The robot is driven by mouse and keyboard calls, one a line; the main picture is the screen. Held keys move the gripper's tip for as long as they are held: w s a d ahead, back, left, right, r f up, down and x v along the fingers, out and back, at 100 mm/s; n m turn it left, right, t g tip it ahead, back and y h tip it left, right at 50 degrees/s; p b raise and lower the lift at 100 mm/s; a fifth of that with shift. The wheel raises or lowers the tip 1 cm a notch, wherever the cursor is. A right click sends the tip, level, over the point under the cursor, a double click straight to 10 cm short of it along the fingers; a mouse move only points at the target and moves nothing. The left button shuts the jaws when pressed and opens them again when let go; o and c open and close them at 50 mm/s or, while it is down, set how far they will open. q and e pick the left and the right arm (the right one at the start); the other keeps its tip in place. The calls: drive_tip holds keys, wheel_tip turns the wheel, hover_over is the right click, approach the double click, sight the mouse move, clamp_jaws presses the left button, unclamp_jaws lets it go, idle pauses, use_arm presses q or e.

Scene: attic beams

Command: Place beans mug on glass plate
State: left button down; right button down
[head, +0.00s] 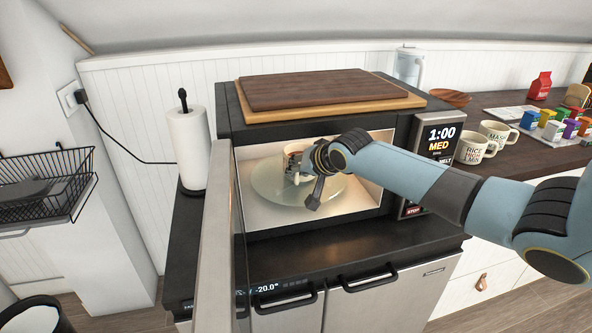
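Whether the fingers are closed on the mug, and whether the mug's base touches the plate, I cannot tell. My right arm reaches in from the right through the microwave's opening. My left gripper is not in view.
The open microwave door (222,255) stands at the left of the opening. A paper towel roll (195,148) is beside the microwave. Wooden boards (322,88) lie on top. A RICE mug (474,148) and another lettered mug (497,133) stand on the right counter.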

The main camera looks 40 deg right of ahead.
drive_tip(key=c, duration=1.9)
unclamp_jaws()
drive_tip(key=shift+w+f, duration=0.2)
drive_tip(key=shift+o, duration=1)
drive_tip(key=shift+w+f, duration=0.1)
drive_tip(key=shift+w, duration=0.05)
drive_tip(key=shift+o, duration=1.4)
drive_tip(key=shift+r, duration=0.25)
drive_tip(key=shift+s+r, duration=0.1)
drive_tip(key=shift+s, duration=0.25)
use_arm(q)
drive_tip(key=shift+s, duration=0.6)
use_arm(e)
drive_tip(key=s+a, duration=0.2)
drive_tip(key=s, duration=1)
drive_tip(key=shift+s+r, duration=0.15)
drive_tip(key=shift+r, duration=0.1)
drive_tip(key=shift+a, duration=0.1)
